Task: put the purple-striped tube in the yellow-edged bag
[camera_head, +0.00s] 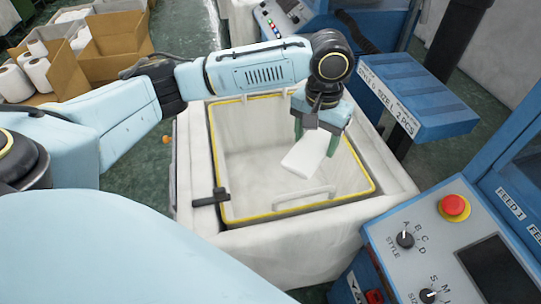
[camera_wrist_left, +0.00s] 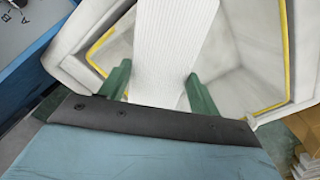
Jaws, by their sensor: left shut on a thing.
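The yellow-edged bag (camera_head: 250,155) stands open at the middle of the head view, with a yellow rim and a pale inside. My left gripper (camera_head: 314,133) is over the right part of its opening, fingers pointing down. It is shut on a white ribbed tube (camera_head: 304,160), which hangs tilted toward the lower left, over the opening. In the left wrist view the tube (camera_wrist_left: 170,40) runs between the green fingers, with the bag (camera_wrist_left: 250,50) behind it. No purple stripe shows on the visible part of the tube. My right gripper is not in view.
A blue labelled shelf (camera_head: 425,98) juts out at the right, close to my gripper. A control panel with a red button (camera_head: 454,206) is at lower right. Cardboard boxes (camera_head: 112,48) with white rolls stand at upper left.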

